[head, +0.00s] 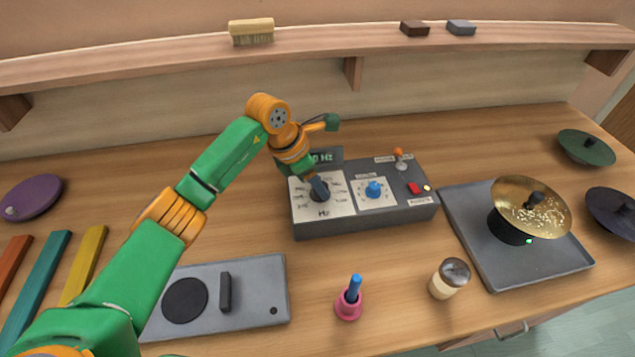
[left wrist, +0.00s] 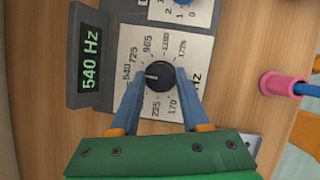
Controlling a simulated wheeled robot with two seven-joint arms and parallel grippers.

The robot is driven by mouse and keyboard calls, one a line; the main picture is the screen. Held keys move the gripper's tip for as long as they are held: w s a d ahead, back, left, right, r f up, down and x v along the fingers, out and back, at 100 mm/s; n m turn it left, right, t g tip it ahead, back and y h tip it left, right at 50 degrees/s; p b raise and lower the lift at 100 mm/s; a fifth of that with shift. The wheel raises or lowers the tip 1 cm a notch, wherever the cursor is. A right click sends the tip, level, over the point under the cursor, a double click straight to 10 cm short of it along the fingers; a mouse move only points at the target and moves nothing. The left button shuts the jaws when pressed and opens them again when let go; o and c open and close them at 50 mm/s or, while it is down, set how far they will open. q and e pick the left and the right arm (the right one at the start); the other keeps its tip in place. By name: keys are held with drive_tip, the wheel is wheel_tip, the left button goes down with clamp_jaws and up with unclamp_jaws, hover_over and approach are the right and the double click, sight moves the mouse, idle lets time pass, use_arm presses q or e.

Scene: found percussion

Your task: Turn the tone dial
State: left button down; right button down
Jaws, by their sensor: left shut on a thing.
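The tone dial (left wrist: 159,75) is a round black knob on a white scale card marked in Hz. In the left wrist view its white pointer line points left, toward the 540 mark. The display (left wrist: 92,60) beside it reads 540 Hz in green. My left gripper (head: 319,187) reaches down onto the dial at the left of the grey box (head: 350,221). Its two blue fingers are shut on opposite sides of the knob. My right gripper is not in view.
A smaller blue knob (head: 373,189), a red button (head: 413,188) and an orange-tipped switch (head: 399,154) share the box. A grey tray (head: 480,254) with a gold cymbal (head: 520,208) stands right. A pink holder (head: 348,305) and jar (head: 449,279) stand in front.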

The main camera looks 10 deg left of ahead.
use_arm(q)
drive_tip(key=shift+f+m+g+b, duration=0.1)
drive_tip(key=shift+m+g+b, duration=0.3)
drive_tip(key=shift+m+b, duration=0.65)
drive_tip(key=shift+w+m+g+h, duration=0.1)
drive_tip(key=shift+m+g+h, duration=0.4)
drive_tip(key=shift+m, duration=1.15)
drive_tip(key=shift+a, duration=0.1)
drive_tip(key=shift+c, duration=1.9)
unclamp_jaws()
drive_tip(key=shift+a+r, duration=0.1)
drive_tip(key=shift+r, duration=0.2)
drive_tip(key=b+v, duration=0.1)
drive_tip(key=v, duration=0.5)
drive_tip(key=shift+r, duration=0.35)
drive_tip(key=shift+a, duration=0.1)
